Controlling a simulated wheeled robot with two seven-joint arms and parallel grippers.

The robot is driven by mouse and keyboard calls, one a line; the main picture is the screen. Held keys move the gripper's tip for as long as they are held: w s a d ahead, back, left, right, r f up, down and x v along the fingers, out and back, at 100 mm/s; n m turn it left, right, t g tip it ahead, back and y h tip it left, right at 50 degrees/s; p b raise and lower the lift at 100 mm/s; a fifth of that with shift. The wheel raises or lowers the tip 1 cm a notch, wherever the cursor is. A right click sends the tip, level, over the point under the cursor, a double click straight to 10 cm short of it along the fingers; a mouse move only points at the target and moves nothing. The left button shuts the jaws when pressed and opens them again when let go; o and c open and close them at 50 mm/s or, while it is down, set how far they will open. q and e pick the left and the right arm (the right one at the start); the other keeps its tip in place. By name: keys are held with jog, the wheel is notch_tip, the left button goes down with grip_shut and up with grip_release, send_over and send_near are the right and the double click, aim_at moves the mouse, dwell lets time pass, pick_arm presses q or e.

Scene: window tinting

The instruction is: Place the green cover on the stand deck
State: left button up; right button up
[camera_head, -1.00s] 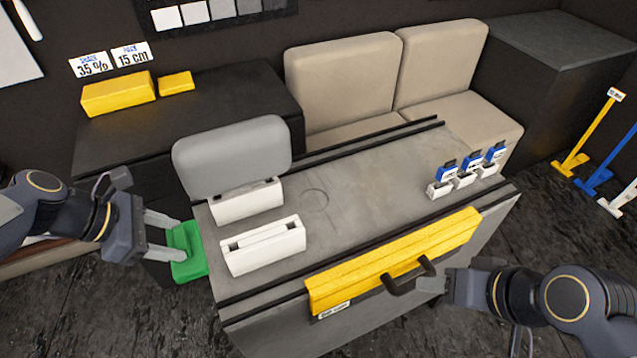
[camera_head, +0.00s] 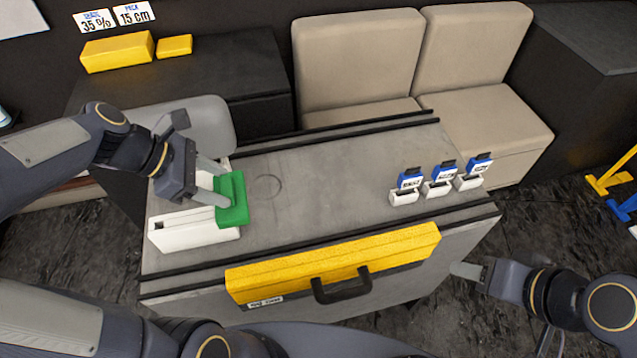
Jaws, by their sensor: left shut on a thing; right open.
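The green cover (camera_head: 234,205) is in my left gripper (camera_head: 213,181), which is shut on it. The cover is over the left part of the grey stand deck (camera_head: 320,183), at the right end of the white holders. I cannot tell whether it touches the deck. My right gripper (camera_head: 468,273) is open and empty, beyond the deck's front right edge and right of the yellow case (camera_head: 330,262).
A white slotted holder (camera_head: 190,232) stands on the deck's left; another behind it is mostly hidden by my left arm. Several blue-tagged white clips (camera_head: 437,188) stand at the right. The deck's middle is clear. Beige seats (camera_head: 485,115) stand behind.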

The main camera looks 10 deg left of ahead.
pick_arm(q)
jog(key=w+d+f, duration=0.4)
jog(key=w+f, duration=0.1)
jog(key=w+d+f, duration=0.4)
jog(key=d, duration=0.1)
jog(key=shift+w+f, duration=0.35)
jog(key=shift+w+d+f+b, duration=0.1)
jog(key=shift+f+b, duration=0.2)
jog(key=shift+f, duration=1.25)
jog(key=shift+f, duration=0.1)
jog(key=o, duration=1)
